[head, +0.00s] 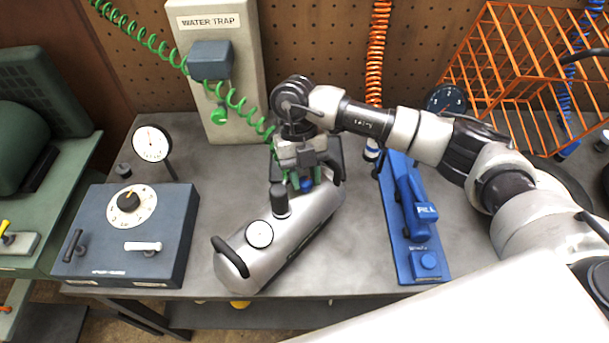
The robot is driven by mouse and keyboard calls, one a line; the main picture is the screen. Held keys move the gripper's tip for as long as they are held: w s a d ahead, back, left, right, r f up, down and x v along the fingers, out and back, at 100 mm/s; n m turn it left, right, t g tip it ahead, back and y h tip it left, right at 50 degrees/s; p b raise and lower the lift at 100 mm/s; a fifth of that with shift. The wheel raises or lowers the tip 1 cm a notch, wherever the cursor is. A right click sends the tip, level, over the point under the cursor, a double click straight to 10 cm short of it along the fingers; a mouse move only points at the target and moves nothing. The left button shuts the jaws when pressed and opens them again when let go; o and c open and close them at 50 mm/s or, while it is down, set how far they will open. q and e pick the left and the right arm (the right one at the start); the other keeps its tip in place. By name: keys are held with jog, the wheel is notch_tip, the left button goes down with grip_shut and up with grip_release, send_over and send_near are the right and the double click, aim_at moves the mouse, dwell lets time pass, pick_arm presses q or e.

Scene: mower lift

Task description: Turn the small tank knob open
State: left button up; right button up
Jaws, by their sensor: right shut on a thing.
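The small tank (290,232) is a silver cylinder lying at a slant on the grey bench, with a black handle at its near end and a round white gauge (259,234) on top. A dark upright fitting (280,201) stands beside the gauge. The small blue tank knob (307,185) shows at the far part of the tank. My right gripper (306,181) reaches down over it from the right and is shut on the knob, its fingers on either side. The gripper hides part of the knob and the tank's far end. My left gripper is out of view.
A blue-grey control box (180,235) with a dial stands left of the tank. A blue fill station (410,250) stands to the right. The water trap (230,110), a coiled green hose (150,40) and an orange hose (376,50) are behind. An orange wire rack (500,55) is at back right.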

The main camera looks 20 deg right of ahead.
jog(key=shift+r, duration=0.1)
jog(key=o, duration=0.9)
jog(key=shift+o, duration=0.2)
jog(key=b+v, duration=0.2)
jog(key=v, duration=0.8)
jog(key=shift+r, duration=0.35)
jog(key=shift+w, duration=0.1)
